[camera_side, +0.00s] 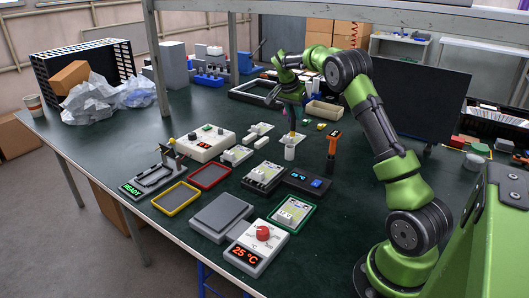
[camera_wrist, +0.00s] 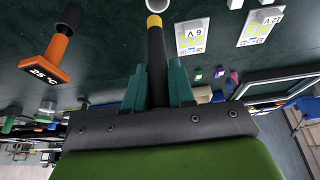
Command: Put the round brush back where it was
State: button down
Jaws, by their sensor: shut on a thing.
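The round brush (camera_wrist: 155,50) shows in the wrist view as a dark rod with a yellow band at its far end. My gripper (camera_wrist: 157,90) is shut on it, with a teal finger on each side. In the side view my gripper (camera_side: 291,101) points down at the middle of the table, and the thin brush (camera_side: 291,122) hangs below it. A white cup (camera_side: 289,152) stands under the brush; its rim also shows at the top of the wrist view (camera_wrist: 158,5). I cannot tell whether the brush end is inside the cup or just above it.
An orange handheld tool (camera_side: 333,146) stands right of the cup. A beige bin (camera_side: 323,110) is behind. Red (camera_side: 209,177) and yellow (camera_side: 176,199) trays lie front left.

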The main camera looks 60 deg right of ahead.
aim_at(292, 134)
jog(key=f, duration=0.9)
jog(key=shift+w, duration=0.35)
jog(key=shift+f, duration=0.15)
jog(key=c, duration=1)
grip_release()
jog(key=shift+o, duration=0.2)
